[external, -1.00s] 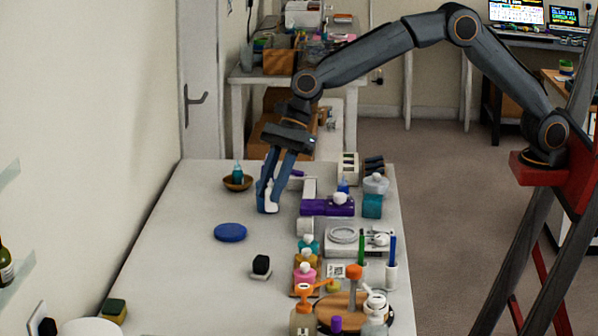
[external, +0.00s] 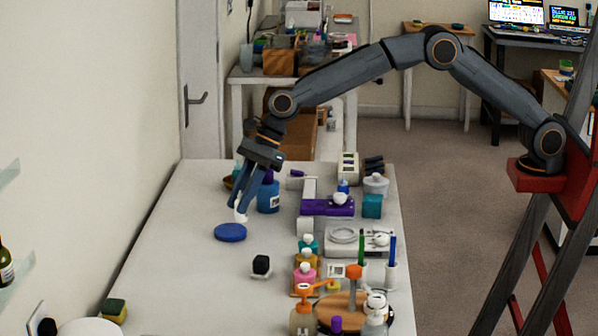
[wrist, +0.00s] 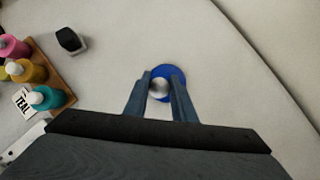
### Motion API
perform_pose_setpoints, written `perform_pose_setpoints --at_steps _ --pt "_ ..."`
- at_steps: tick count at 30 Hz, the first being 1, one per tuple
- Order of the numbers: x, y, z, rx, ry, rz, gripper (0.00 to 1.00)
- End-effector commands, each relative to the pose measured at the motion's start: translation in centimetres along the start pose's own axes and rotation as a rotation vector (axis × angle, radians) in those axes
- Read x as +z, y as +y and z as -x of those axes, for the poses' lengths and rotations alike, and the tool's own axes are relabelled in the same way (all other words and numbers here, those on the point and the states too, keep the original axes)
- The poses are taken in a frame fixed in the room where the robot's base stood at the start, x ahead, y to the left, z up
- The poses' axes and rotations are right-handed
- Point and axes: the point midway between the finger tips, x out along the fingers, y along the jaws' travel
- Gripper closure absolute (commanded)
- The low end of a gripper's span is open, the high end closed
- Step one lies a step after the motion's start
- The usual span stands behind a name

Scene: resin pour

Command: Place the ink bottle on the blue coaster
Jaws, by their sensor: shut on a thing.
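My gripper (external: 241,216) points down and is shut on a small pale thing, which I take to be the ink bottle (wrist: 159,86). In the wrist view its rounded whitish top shows between the fingertips; the fingers hide much of it in the external view. The blue coaster (external: 230,233) lies flat on the white table. In the wrist view the coaster (wrist: 167,69) shows behind and around the held thing. I cannot tell whether the held thing touches it.
A blue labelled bottle (external: 268,198) stands just right of my gripper. Several colored bottles stand farther right, including a pink one (external: 305,272). The table left of the coaster is clear.

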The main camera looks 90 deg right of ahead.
Motion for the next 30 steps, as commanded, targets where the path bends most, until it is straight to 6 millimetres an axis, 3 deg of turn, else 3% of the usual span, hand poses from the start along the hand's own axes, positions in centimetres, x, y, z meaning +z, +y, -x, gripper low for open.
perform_pose_setpoints --at_steps 5,16,17,20,30 --pt "-1.3 0.0 -1.9 0.001 0.002 -0.001 0.98" --pt "-1.5 0.0 -2.3 0.000 0.001 0.000 0.98" --pt "-1.5 0.0 -2.3 0.000 0.000 0.000 0.73" --pt "-1.4 0.0 -2.3 0.000 0.000 0.000 0.58" --pt "-1.3 0.0 -2.0 0.000 0.000 0.001 0.58"
